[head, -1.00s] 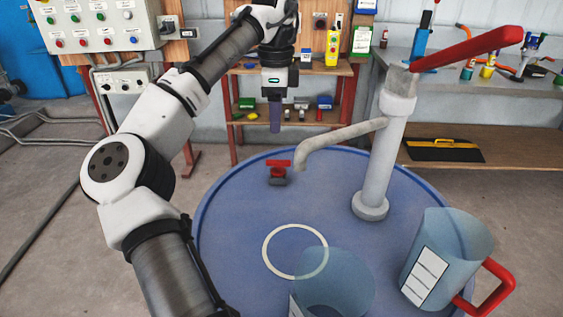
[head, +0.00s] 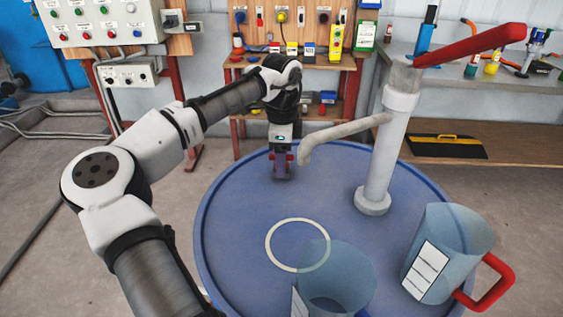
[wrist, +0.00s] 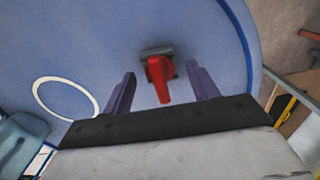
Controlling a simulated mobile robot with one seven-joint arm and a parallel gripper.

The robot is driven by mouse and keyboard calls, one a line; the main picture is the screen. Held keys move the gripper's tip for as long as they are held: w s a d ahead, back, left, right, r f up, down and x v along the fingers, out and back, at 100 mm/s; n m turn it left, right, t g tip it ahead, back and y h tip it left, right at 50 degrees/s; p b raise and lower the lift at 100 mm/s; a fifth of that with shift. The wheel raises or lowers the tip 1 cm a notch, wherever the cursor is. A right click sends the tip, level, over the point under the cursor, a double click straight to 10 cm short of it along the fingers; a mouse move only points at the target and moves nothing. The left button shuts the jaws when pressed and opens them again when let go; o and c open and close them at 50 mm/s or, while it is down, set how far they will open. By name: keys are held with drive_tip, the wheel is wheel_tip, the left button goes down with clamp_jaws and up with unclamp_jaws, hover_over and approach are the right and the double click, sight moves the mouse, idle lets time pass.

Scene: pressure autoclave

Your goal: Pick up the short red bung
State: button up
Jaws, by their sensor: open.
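The short red bung (wrist: 159,80), a red T-shaped top on a dark grey base, stands on the blue drum lid (wrist: 60,45). In the wrist view it sits between the two purple fingers of my gripper (wrist: 162,72), with space on both sides. In the head view my gripper (head: 281,176) points down over the far part of the lid and hides most of the bung. Only bits of red show beside the fingers. My gripper is open and holds nothing.
A grey pump with spout (head: 345,131) and red lever (head: 470,45) rises to the right of my gripper. Two clear jugs stand nearer, one (head: 335,280) in front and one with a red handle (head: 445,255). A white ring (head: 268,245) marks the open lid.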

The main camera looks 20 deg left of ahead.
drive_tip(key=c, duration=1.1)
drive_tip(key=shift+o, duration=0.2)
drive_tip(key=shift+r, duration=0.1)
